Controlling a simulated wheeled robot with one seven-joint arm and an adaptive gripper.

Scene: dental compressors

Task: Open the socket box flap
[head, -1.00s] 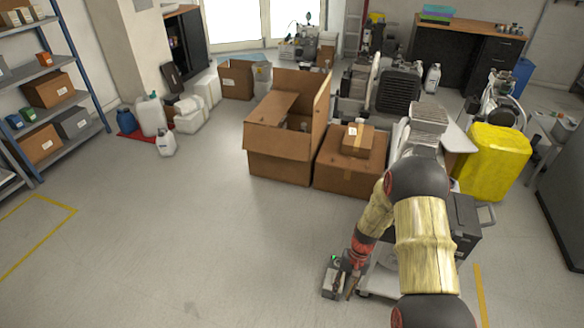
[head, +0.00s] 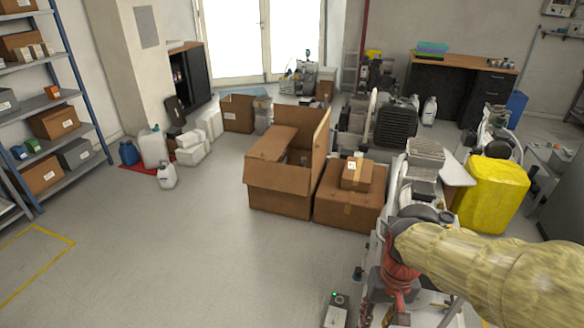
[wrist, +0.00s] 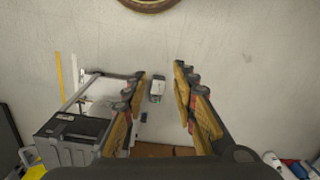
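A small grey box with a green light, which I take for the socket box (head: 336,312), is at the bottom edge of the head view, partly cut off. In the wrist view the box (wrist: 157,87) lies between and beyond my fingertips, small and far off, on the pale floor. Its flap is too small to make out. My gripper (wrist: 160,72) is open, with its fingers spread and nothing between them. In the head view my arm's red end section is to the right of the box; the fingertips are not clear there.
A grey-and-black cabinet (wrist: 75,140) with a handle is at lower left in the wrist view. A large open carton (head: 280,190), a closed carton (head: 348,209) and a yellow container (head: 497,193) stand ahead. The floor (head: 180,260) to the left is clear.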

